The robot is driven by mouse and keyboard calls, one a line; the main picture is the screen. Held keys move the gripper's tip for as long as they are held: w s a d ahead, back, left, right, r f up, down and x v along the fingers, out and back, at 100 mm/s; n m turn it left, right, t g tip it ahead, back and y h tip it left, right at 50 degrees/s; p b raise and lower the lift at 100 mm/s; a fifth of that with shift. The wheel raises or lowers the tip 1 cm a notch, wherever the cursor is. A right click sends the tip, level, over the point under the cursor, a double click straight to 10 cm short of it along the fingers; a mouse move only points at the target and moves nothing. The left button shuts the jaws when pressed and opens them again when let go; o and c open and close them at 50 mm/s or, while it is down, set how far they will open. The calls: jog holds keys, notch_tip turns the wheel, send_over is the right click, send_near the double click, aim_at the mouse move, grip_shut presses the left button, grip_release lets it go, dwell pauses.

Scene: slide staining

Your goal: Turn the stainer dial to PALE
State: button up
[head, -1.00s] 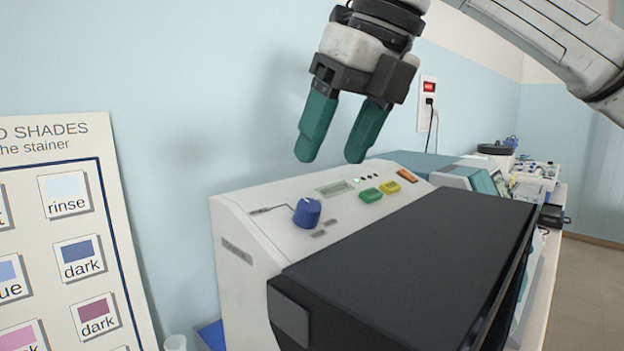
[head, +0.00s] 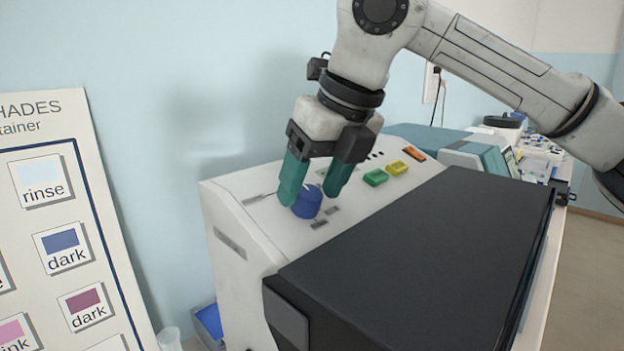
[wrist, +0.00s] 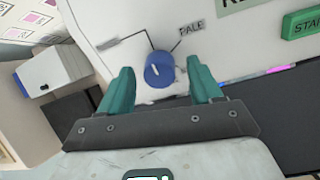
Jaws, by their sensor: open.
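The blue stainer dial (head: 307,203) sits on the sloping white panel of the stainer (head: 245,225). In the wrist view the dial (wrist: 160,71) shows a small pale mark left of its middle; which label it points at is hard to tell. The label PALE (wrist: 191,28) is above and right of it, with a thin line between. Another label at upper left is unreadable. My gripper (head: 311,196) has its green fingers open, one on each side of the dial. In the wrist view a gap shows between the dial and each finger.
Green (head: 376,177) and yellow (head: 398,168) buttons lie right of the dial, with an orange one (head: 414,153) beyond. A black cover (head: 420,255) fills the front. A shade chart board (head: 100,230) leans at left.

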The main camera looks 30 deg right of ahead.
jog(key=shift+w+a+f, duration=0.1)
jog(key=shift+f, duration=0.25)
jog(key=c, duration=1)
jog(key=shift+c, duration=0.2)
